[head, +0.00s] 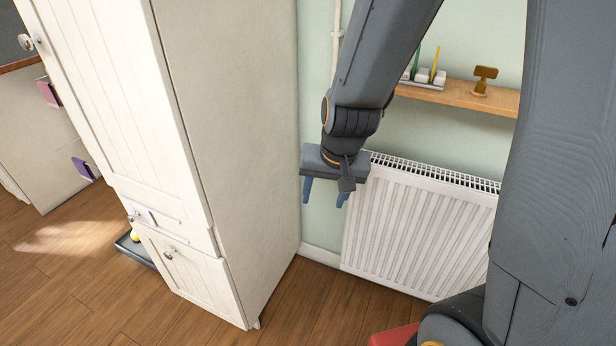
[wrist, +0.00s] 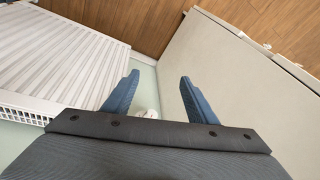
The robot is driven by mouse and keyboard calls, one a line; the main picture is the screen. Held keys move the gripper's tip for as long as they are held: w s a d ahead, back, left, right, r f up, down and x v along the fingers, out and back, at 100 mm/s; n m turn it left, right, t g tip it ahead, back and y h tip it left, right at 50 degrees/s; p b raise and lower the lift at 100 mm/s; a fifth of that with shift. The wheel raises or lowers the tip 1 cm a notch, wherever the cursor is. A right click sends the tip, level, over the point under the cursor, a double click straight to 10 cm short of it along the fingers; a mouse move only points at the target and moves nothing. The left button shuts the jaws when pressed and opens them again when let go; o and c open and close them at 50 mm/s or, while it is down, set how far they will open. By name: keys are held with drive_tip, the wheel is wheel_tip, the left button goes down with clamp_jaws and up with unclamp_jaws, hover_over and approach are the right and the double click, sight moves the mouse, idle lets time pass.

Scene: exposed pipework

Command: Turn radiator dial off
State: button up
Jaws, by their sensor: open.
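The white ribbed radiator (head: 415,225) hangs on the pale green wall, and it also shows at the upper left of the wrist view (wrist: 55,55). My gripper (head: 324,200) is open, with its blue fingers pointing down beside the radiator's left end. In the wrist view, the fingers (wrist: 159,77) are spread apart with nothing held between them. A small white rounded thing (wrist: 147,113), perhaps the dial, shows low between the fingers, partly hidden by the gripper body. I cannot make out the dial in the head view.
A tall cream cabinet (head: 225,130) stands close to the left of my gripper; its side panel fills the right of the wrist view (wrist: 230,85). A wooden shelf (head: 460,95) with small items is above the radiator. A white pipe (head: 336,40) runs up the wall. Wooden floor lies below.

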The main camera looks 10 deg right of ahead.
drive_tip(key=w+a+f+m+t+h+b, duration=0.1)
drive_tip(key=w+f+m+t, duration=0.2)
drive_tip(key=w, duration=0.4)
drive_tip(key=w+a+f+m+t+b, duration=0.1)
drive_tip(key=w+a+f+m, duration=0.1)
drive_tip(key=w+f, duration=0.3)
drive_tip(key=w+d+f+m+t+h+b, duration=0.1)
drive_tip(key=w+d+m+t+h, duration=0.1)
drive_tip(key=w+h, duration=0.1)
drive_tip(key=w+d+f+m+t+h+b, duration=0.2)
drive_tip(key=w+d+m+t+h, duration=0.1)
drive_tip(key=w, duration=0.2)
drive_tip(key=w+d+f+m+t+h+b, duration=0.1)
drive_tip(key=w+d+m+t+h, duration=0.1)
drive_tip(key=w+d+m+h, duration=0.1)
drive_tip(key=shift+w+f+t+h, duration=0.3)
drive_tip(key=shift+w+f+h, duration=0.1)
drive_tip(key=shift+w, duration=0.2)
